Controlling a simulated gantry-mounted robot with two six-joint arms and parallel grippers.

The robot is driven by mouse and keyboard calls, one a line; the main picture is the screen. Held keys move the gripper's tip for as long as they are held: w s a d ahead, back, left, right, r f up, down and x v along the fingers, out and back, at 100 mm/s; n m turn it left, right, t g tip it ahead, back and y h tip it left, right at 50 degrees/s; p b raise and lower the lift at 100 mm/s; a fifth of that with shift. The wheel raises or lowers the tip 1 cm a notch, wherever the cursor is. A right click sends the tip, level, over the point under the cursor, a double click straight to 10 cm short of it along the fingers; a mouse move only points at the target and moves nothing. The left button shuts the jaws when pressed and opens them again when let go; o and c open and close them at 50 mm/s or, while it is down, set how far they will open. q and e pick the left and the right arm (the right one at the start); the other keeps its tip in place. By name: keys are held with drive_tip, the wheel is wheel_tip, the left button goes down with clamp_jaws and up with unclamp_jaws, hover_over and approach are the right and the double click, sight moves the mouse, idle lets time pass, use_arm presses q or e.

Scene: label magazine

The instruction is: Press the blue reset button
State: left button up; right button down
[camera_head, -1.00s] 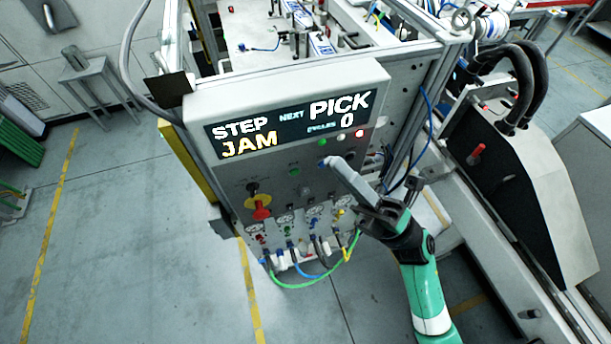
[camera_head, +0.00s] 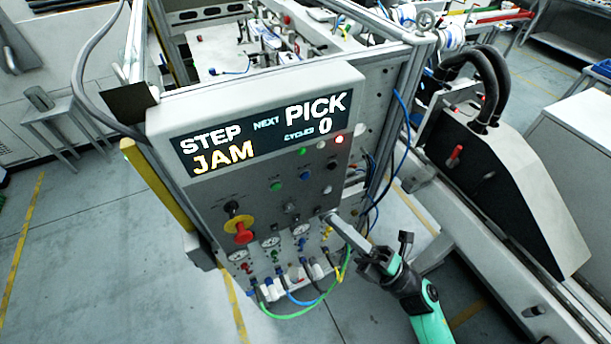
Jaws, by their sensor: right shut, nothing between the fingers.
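The control panel (camera_head: 262,196) faces me with a display (camera_head: 265,135) reading STEP JAM, NEXT PICK and CYCLES 0. The small round blue reset button (camera_head: 304,175) is in plain view on the panel, below the indicator lamps and right of a green button (camera_head: 276,186). My right gripper (camera_head: 330,217) is shut and empty. Its fingertips are below and right of the blue button, apart from it, near the panel's lower right part. My left gripper is not in view.
A red emergency knob on a yellow disc (camera_head: 240,228) is at the panel's lower left. Gauges (camera_head: 270,242) and looping coloured hoses (camera_head: 297,298) are along the bottom. A red lamp (camera_head: 339,139) glows at upper right. Open floor lies left.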

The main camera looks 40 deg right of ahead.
sight(305, 176)
drive_tip(key=w+d+b, duration=0.1)
drive_tip(key=w+d, duration=0.1)
drive_tip(key=w, duration=0.6)
drive_tip(key=shift+d+b, duration=0.35)
drive_tip(key=shift+d, duration=0.05)
idle(1.6)
drive_tip(key=shift+w+d, duration=0.15)
drive_tip(key=shift+w, duration=0.2)
drive_tip(key=shift+w+d, duration=0.15)
drive_tip(key=shift+w, duration=0.2)
idle(0.5)
idle(0.3)
drive_tip(key=shift+s+a, duration=0.3)
drive_tip(key=shift+s, duration=0.45)
drive_tip(key=shift+s, duration=0.1)
